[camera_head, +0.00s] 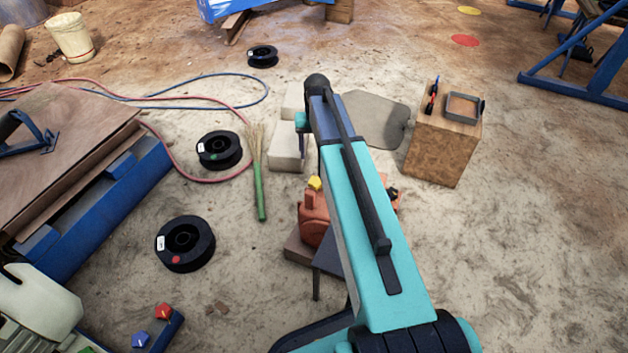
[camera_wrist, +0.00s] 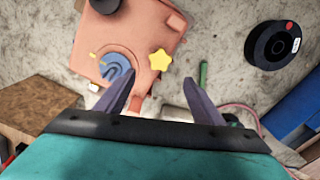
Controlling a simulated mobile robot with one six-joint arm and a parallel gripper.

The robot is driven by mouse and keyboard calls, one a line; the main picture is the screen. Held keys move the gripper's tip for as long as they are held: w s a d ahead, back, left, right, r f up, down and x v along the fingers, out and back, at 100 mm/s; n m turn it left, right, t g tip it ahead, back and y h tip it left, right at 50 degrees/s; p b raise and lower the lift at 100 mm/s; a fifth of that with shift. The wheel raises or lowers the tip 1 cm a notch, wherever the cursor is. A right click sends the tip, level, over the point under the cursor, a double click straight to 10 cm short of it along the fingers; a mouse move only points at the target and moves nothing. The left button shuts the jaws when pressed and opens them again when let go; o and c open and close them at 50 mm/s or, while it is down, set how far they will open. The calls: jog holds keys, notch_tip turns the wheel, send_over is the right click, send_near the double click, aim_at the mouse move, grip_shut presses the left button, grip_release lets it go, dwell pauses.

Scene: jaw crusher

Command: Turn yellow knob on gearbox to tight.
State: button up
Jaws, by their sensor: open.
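The yellow knob (camera_head: 314,183) shows on top of the orange-red gearbox (camera_head: 313,218), just left of my arm in the head view. In the wrist view the yellow star-shaped knob (camera_wrist: 160,60) stands by the right edge of the gearbox (camera_wrist: 140,30), near a blue round part (camera_wrist: 117,70). My gripper (camera_wrist: 160,90) is open, with its two fingers spread and nothing between them. The knob appears beyond the fingertips, between their lines, and apart from them. My arm hides part of the gearbox in the head view, and my gripper is not clearly visible there.
Black spools (camera_head: 186,244) and a green-handled broom (camera_head: 261,190) lie left of the gearbox. Pale blocks (camera_head: 288,146) lie behind it. A wooden box (camera_head: 441,150) with a tray on top stands at right. A blue-framed bench (camera_head: 90,200) is at left. The right foreground floor is clear.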

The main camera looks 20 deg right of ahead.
aim_at(315, 182)
notch_tip(315, 182, down, 14)
jog(key=b, duration=0.3)
dwell(0.6)
jog(key=c, duration=1)
jog(key=shift+a, duration=0.4)
jog(key=shift+c, duration=0.2)
jog(key=shift+d+r, duration=0.15)
jog(key=shift+d, duration=0.1)
